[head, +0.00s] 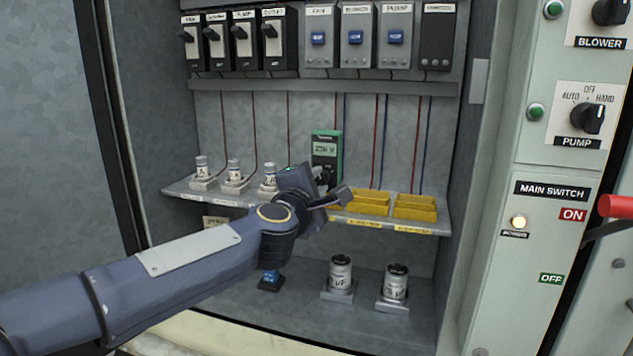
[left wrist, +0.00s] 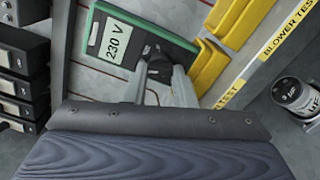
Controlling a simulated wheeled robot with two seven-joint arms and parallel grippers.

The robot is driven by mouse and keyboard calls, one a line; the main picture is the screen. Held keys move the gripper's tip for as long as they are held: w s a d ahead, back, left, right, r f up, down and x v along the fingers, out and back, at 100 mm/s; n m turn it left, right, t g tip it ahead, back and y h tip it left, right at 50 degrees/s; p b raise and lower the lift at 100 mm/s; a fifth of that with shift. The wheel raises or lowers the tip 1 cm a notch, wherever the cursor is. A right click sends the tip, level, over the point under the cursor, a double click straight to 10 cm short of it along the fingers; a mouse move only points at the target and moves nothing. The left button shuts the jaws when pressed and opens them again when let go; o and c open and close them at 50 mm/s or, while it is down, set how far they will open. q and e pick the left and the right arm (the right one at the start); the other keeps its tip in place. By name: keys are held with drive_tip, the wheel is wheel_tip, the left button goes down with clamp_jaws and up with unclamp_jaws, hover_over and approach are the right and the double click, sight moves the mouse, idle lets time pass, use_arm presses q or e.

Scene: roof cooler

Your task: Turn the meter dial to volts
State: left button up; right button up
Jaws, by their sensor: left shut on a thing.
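The green-cased meter (head: 327,146) stands at the back of the grey shelf in the cabinet, and its screen reads 230 V. It also shows in the left wrist view (left wrist: 98,32), with the reading 230 V. My left gripper (head: 324,180) is at the lower part of the meter. In the left wrist view its fingers (left wrist: 168,82) are shut on the dark dial (left wrist: 156,60). The dial's pointer and markings are mostly hidden by the fingers. My right gripper is not in view.
Yellow trays (head: 415,207) stand on the shelf right of the meter, and small fuses (head: 234,170) on the left. Breakers and switches (head: 317,38) line the top. Two capacitors (head: 341,272) stand below. A red lever (head: 615,206) sticks out at the right.

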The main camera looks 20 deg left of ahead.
use_arm(q)
drive_tip(key=o, duration=1)
drive_tip(key=shift+f, duration=0.15)
drive_tip(key=shift+d+f, duration=0.1)
drive_tip(key=shift+f, duration=0.05)
